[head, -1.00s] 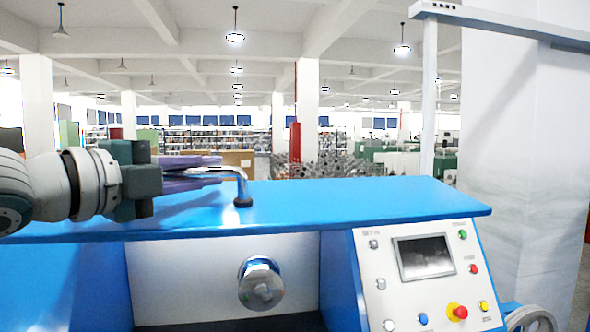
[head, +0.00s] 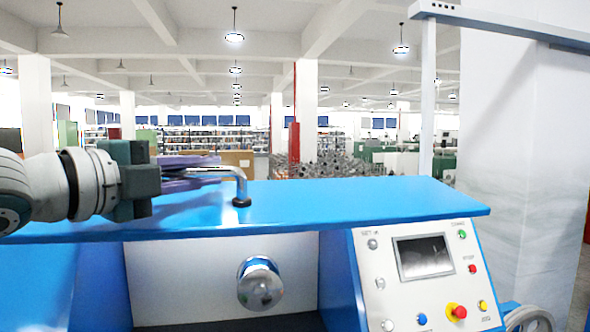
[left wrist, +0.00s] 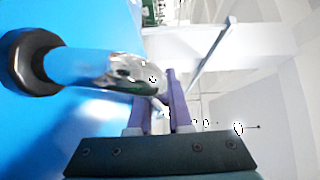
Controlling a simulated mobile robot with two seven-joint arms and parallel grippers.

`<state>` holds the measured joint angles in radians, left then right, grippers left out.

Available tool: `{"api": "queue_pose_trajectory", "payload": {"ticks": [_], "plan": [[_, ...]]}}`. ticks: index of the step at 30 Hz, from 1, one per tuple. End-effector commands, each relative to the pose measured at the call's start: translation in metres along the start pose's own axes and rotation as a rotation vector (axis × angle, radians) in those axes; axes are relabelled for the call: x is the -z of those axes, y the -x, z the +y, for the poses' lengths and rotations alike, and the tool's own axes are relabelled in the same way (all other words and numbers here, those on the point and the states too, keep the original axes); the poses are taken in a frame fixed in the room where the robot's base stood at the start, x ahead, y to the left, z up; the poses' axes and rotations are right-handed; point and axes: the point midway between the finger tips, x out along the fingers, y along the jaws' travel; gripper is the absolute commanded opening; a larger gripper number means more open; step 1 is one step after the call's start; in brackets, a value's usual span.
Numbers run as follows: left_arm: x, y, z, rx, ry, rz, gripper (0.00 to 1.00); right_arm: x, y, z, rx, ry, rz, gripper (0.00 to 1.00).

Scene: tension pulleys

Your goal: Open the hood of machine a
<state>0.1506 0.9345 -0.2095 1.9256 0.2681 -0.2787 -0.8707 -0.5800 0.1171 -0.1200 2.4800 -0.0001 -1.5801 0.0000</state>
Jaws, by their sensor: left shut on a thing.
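The hood (head: 330,205) of the machine is a wide blue panel on top. A bent chrome handle (head: 241,184) with a dark round foot rises from it. My left gripper (head: 215,168) comes in from the left, just above the panel, with its purple fingers at the far end of the handle. In the left wrist view the fingers (left wrist: 158,88) are on both sides of the handle's end (left wrist: 120,72), shut on it. The fingertips' contact is partly hidden by the handle. My right gripper is not in view.
Below the hood is an open bay with a chrome hub (head: 260,284). A control panel with a screen (head: 424,257) and coloured buttons stands to its right. A white wall (head: 525,150) rises at the right, with a grey post (head: 428,100) beside it. The space above the hood is clear.

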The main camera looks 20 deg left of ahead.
Motion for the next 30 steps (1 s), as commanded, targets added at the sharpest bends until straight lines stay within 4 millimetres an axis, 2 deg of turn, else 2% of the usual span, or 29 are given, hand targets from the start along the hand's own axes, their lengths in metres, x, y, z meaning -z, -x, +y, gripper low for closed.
{"api": "queue_pose_trajectory", "payload": {"ticks": [5, 12, 16, 21, 30], "plan": [[0.004, 0.003, 0.026, 0.016, -0.017, 0.001, 0.0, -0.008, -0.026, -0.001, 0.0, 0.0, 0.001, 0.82], [0.013, 0.011, 0.072, 0.068, -0.068, 0.0, 0.0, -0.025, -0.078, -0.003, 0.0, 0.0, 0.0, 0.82], [0.015, 0.014, 0.088, 0.093, -0.093, -0.002, 0.0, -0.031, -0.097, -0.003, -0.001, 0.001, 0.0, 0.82], [0.017, 0.016, 0.094, 0.109, -0.112, -0.005, 0.0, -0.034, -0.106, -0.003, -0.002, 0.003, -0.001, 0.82], [0.017, 0.017, 0.092, 0.112, -0.115, -0.006, 0.0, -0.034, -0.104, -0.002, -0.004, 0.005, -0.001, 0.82]]}}
